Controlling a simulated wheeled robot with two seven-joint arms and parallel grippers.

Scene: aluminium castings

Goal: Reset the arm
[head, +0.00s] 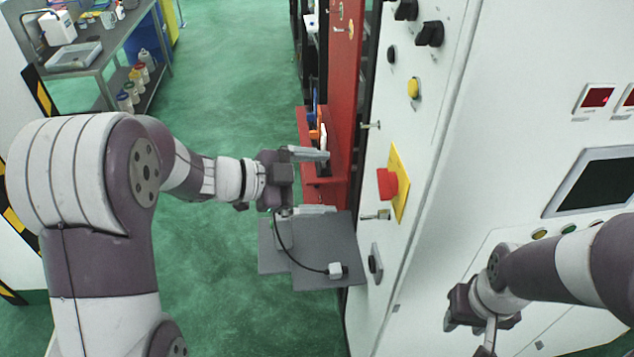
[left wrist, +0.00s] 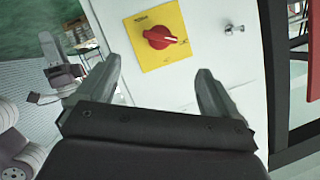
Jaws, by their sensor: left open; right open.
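A red rotary switch (head: 387,184) sits on a yellow plate (head: 402,165) on the white control cabinet (head: 440,130). In the left wrist view the red switch (left wrist: 160,38) shows on its yellow plate (left wrist: 150,62), beyond and between my fingertips. My left gripper (head: 312,182) is open and empty, left of the switch and apart from it. Its two spread fingers also show in the left wrist view (left wrist: 160,85). My right gripper (head: 485,340) hangs low in front of the cabinet at the lower right, open, its fingertips partly cut off by the frame edge.
Black knobs (head: 429,34) and a yellow button (head: 413,88) are higher on the cabinet, with a dark screen (head: 595,185) to the right. A red panel (head: 345,80) stands behind my left gripper. A workbench (head: 120,35) is at back left. Green floor (head: 230,100) between is clear.

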